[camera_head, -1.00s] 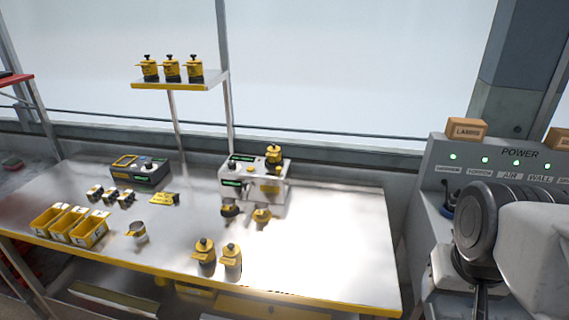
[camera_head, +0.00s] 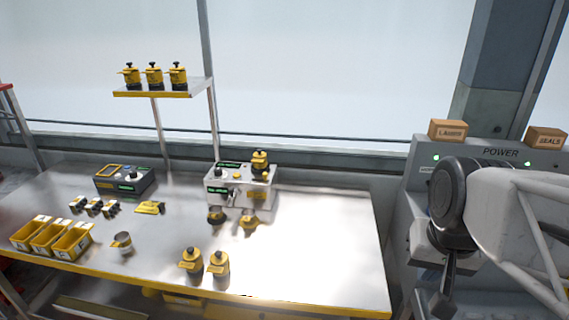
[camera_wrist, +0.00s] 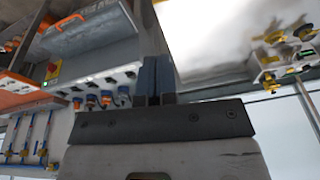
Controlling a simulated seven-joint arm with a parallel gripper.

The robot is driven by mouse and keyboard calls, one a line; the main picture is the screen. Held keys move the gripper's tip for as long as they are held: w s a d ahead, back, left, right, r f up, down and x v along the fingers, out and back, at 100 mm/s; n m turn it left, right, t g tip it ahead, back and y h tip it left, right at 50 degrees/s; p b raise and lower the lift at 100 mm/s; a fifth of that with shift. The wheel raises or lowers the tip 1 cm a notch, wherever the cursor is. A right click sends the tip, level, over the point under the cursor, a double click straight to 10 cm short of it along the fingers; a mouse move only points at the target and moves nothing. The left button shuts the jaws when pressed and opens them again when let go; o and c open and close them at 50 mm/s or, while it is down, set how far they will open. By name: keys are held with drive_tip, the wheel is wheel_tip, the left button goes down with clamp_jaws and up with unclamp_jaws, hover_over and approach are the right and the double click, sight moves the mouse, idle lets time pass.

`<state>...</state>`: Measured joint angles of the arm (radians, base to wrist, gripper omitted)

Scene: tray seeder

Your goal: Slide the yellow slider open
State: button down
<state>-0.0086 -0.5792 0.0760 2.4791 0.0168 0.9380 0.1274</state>
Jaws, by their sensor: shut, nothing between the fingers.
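The seeder machine (camera_head: 262,192), a pale box with green displays, stands at the back of the steel bench. A yellow-and-black canister (camera_head: 259,163) sits on its top right, and yellow-and-black fittings (camera_head: 249,222) show at its front. I cannot tell which small yellow part is the slider. The machine also shows upside down at the right of the wrist view (camera_wrist: 285,68). My gripper (camera_head: 443,303) hangs at the right, in front of the power panel and well apart from the machine. In the wrist view my gripper (camera_wrist: 156,62) has its two dark fingers together, with nothing between them.
The steel bench (camera_head: 325,235) is clear at its right. Two canisters (camera_head: 219,268) stand near its front edge, and yellow bins (camera_head: 72,243) at the left. A shelf (camera_head: 150,94) holds canisters above. The power panel (camera_head: 425,160) carries boxes at the right.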

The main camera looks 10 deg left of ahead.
sight(265, 177)
drive_tip(key=w+a+r+m+y, duration=0.1)
drive_tip(key=w+a+m, duration=0.25)
drive_tip(key=w, duration=0.55)
drive_tip(key=w+a+r+m, duration=0.1)
drive_tip(key=w+a+m, duration=0.25)
drive_tip(key=w, duration=0.55)
drive_tip(key=w+a+r+m+y, duration=0.1)
drive_tip(key=w+a+m, duration=0.25)
drive_tip(key=w, duration=0.55)
drive_tip(key=w+a+f+m+y, duration=0.1)
drive_tip(key=w+a+f+m, duration=0.3)
drive_tip(key=w+a, duration=0.4)
drive_tip(key=w+a+f+m+g+y, duration=0.1)
drive_tip(key=w+a+f+m, duration=0.4)
drive_tip(key=w+a, duration=0.4)
drive_tip(key=w, duration=0.6)
drive_tip(key=shift+f, duration=0.35)
drive_tip(key=shift+f, duration=0.2)
drive_tip(key=shift+w+a+f, duration=0.35)
drive_tip(key=shift+a+f, duration=0.9)
drive_tip(key=shift+f, duration=0.25)
drive_tip(key=shift+w+a+f, duration=0.3)
drive_tip(key=shift+a+f, duration=0.9)
drive_tip(key=shift+f, duration=0.25)
drive_tip(key=shift+w+a+f, duration=0.35)
drive_tip(key=shift+a+f, duration=0.9)
drive_tip(key=shift+f, duration=0.25)
